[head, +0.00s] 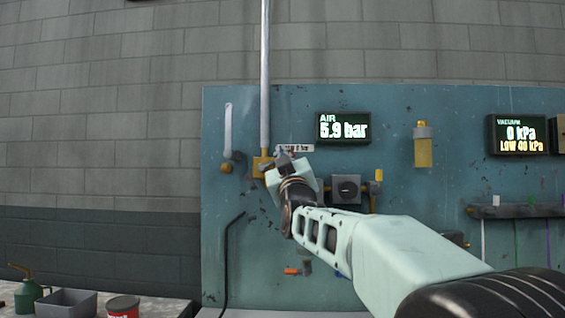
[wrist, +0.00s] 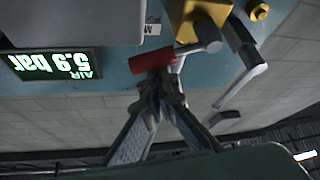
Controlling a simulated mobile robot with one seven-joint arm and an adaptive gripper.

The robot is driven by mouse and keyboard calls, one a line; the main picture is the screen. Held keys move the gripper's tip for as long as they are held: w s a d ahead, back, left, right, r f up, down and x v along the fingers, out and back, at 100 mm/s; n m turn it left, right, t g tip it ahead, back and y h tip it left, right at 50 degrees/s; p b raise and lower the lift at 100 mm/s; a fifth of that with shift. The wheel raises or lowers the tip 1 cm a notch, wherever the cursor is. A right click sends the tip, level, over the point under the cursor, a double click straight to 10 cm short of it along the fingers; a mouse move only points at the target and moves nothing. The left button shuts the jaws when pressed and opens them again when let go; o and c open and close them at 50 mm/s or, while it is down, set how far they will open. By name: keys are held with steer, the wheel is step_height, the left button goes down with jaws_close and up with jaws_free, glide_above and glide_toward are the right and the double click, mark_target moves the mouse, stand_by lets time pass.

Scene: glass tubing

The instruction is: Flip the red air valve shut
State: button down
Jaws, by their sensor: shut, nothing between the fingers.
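The red air valve handle (wrist: 145,62) shows in the wrist view as a red grip on a grey stem by a yellow valve body (wrist: 190,20). My gripper (wrist: 163,80) is shut and empty. Its fingertips are right at the red handle and overlap its edge in the picture; I cannot tell whether they touch it. In the head view my gripper (head: 284,158) is up at the panel beside the yellow fitting (head: 262,164) under the vertical pipe, and my arm hides the red handle there.
The air display (head: 343,127) reads 5.9 bar. A grey lever (head: 228,130) stands upright left of the pipe. A grey box with a knob (head: 346,189) is close on the right. An orange-handled valve (head: 292,271) sits lower on the blue panel (head: 390,100).

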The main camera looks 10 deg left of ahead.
steer(key=m+h, duration=0.1)
steer(key=m, duration=0.1)
steer(key=f+m+h+b, duration=0.1)
steer(key=m, duration=0.1)
steer(key=d+f+m+t+h, duration=0.1)
steer(key=shift+w+f+m+h+b, duration=0.1)
steer(key=shift+f+m+h+b, duration=0.2)
steer(key=shift+m, duration=0.1)
steer(key=shift+f, duration=0.1)
stand_by(0.3)
